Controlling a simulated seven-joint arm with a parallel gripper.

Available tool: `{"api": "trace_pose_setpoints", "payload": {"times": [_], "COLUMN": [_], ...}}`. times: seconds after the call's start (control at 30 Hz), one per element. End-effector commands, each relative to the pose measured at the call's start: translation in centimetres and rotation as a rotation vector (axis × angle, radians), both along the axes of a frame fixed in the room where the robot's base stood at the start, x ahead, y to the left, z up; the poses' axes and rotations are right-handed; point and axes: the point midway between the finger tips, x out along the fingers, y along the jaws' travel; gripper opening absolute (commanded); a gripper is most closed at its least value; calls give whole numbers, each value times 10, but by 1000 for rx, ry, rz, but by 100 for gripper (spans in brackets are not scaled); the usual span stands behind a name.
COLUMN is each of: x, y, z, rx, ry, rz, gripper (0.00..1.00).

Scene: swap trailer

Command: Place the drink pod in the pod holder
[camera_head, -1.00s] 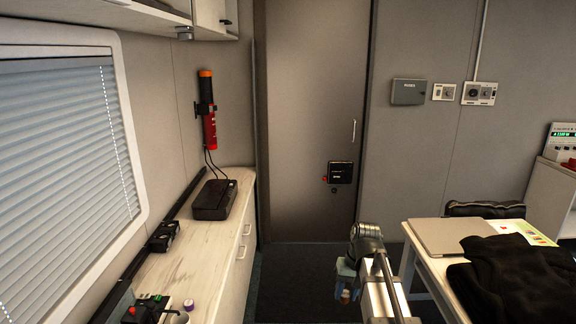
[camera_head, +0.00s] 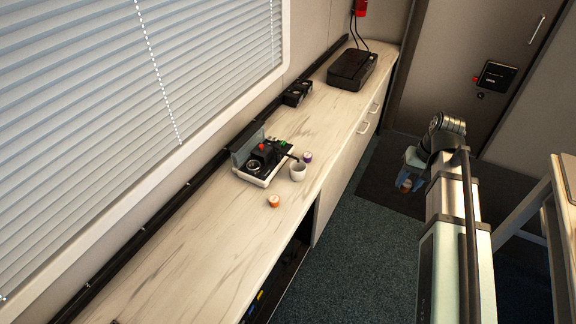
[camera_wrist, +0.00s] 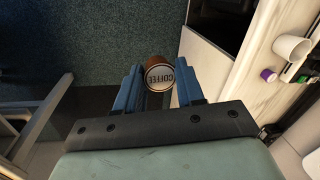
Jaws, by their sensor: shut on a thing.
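My gripper (camera_head: 405,178) is shut on a brown drink pod (camera_wrist: 159,75), held over the dark floor to the right of the counter. In the wrist view, the pod's white top reads COFFEE, between the blue fingers of my gripper (camera_wrist: 158,85). A small drink machine (camera_head: 265,160) stands on the counter, well to the left of my gripper. A dark ring (camera_head: 253,166) at its front looks like the pod holder; I cannot see into it clearly. The machine's edge also shows at the right of the wrist view.
A white cup (camera_head: 298,173) stands beside the machine, with a purple-and-white pod (camera_head: 307,157) behind it. An orange pod (camera_head: 274,202) lies in front. A black box (camera_head: 352,70) sits at the counter's far end. The counter (camera_head: 200,250) is clear nearer me.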

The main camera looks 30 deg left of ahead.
Motion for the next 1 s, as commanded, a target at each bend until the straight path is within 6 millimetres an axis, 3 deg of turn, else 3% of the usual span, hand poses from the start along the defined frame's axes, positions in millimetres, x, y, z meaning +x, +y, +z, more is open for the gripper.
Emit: {"api": "trace_pose_setpoints", "payload": {"times": [0.03, 0.57, 1.0], "x": [-3, -40, -86], "y": [17, 174, 312], "z": [0, 3, 7], "rx": [0, -1, -6], "ry": [0, 2, -5], "rz": [28, 281, 488], "gripper": [10, 10, 10]}}
